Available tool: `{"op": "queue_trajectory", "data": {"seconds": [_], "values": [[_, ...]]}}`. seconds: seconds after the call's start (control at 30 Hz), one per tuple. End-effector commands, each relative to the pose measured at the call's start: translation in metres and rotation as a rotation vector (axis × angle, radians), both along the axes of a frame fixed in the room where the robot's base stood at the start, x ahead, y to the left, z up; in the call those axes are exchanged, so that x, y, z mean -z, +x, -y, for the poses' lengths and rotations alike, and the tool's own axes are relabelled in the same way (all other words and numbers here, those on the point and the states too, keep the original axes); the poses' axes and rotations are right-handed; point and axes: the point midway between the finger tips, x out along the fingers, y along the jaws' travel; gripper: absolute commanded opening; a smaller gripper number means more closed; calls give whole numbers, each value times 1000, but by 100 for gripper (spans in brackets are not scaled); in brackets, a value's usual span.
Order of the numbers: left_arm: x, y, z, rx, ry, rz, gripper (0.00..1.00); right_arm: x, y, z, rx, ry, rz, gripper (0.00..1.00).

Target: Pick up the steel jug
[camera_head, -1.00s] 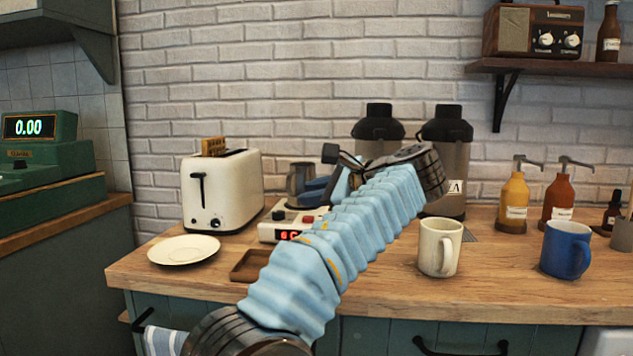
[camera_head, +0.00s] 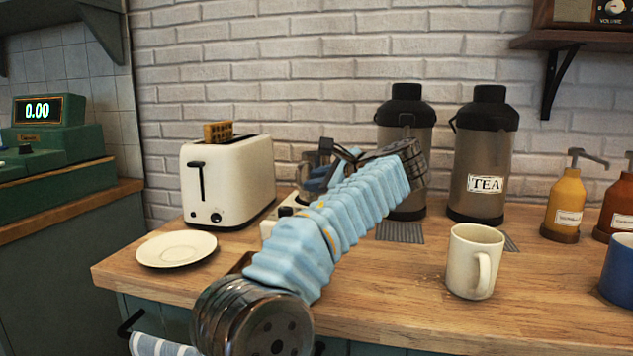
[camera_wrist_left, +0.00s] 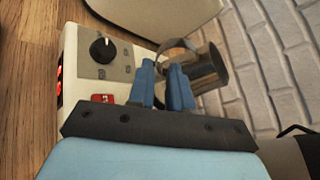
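The steel jug (camera_head: 312,160) is at the back of the counter, right of the toaster, and mostly hidden behind my left gripper (camera_head: 322,174). In the left wrist view the shiny jug (camera_wrist_left: 209,70) shows just beyond the blue fingertips of my left gripper (camera_wrist_left: 162,75). Its handle side faces the fingers. The fingers stand a small gap apart, and I see nothing clamped between them. Whether the handle reaches into the gap is unclear. My right gripper is not in view.
A white device with a knob (camera_wrist_left: 98,65) lies close beside the fingers. The toaster (camera_head: 228,180) stands left, a plate (camera_head: 176,249) in front of it. Two dark dispensers (camera_head: 484,155) stand behind my arm; a cream mug (camera_head: 470,262) is to the right.

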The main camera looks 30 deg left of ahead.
Motion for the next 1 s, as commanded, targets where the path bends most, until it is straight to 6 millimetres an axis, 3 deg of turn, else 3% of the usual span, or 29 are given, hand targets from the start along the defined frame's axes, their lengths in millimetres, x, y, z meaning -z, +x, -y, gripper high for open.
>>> {"op": "queue_trajectory", "data": {"seconds": [0.33,0.57,0.7,1.0], "values": [[17,15,-42,-1,0,1,19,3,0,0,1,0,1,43],[17,16,-44,0,1,1,19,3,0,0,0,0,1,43],[17,16,-44,0,1,1,1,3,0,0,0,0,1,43],[17,16,-44,0,1,1,0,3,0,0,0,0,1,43]]}}
